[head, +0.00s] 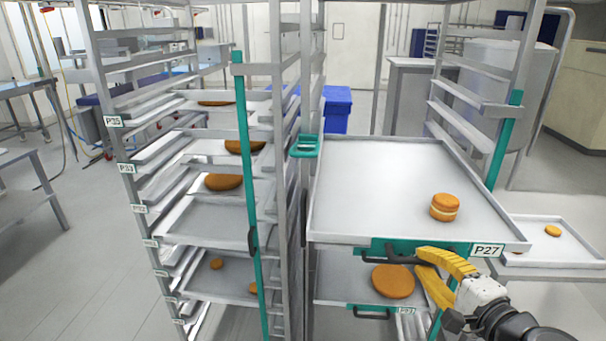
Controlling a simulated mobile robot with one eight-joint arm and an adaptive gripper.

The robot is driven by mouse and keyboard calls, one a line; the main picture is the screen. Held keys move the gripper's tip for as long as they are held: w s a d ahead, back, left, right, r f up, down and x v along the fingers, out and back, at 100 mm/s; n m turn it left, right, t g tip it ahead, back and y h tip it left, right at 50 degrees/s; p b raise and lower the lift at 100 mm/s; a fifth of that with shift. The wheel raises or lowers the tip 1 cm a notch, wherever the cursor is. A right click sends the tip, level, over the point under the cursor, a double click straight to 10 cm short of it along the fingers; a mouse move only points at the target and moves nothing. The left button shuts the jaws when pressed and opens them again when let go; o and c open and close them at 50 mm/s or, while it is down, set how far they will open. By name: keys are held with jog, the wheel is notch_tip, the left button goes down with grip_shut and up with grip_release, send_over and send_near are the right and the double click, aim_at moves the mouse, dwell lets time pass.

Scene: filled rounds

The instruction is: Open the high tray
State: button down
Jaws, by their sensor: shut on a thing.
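The high tray (380,190) is a shallow metal tray in the right rack, the upper of two trays there. Its front has a teal strip, a dark handle (388,252) and a P27 label. A filled orange round (445,207) with a pale middle layer sits on its right part. My gripper (424,265) has yellow fingers and comes in from the lower right. It is shut on the handle, right of the handle's middle. The fingers partly hide the handle. How far the tray stands out of the rack is hard to tell.
The lower tray (335,285) holds a flat orange round (393,281). The left rack (283,170) has several trays with rounds. A teal latch-like piece (304,146) is by the high tray's back left.

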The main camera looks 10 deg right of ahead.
jog(key=shift+s+a, duration=0.1)
jog(key=shift+s, duration=0.05)
jog(key=c, duration=1.4)
grip_release()
jog(key=shift+r, duration=0.15)
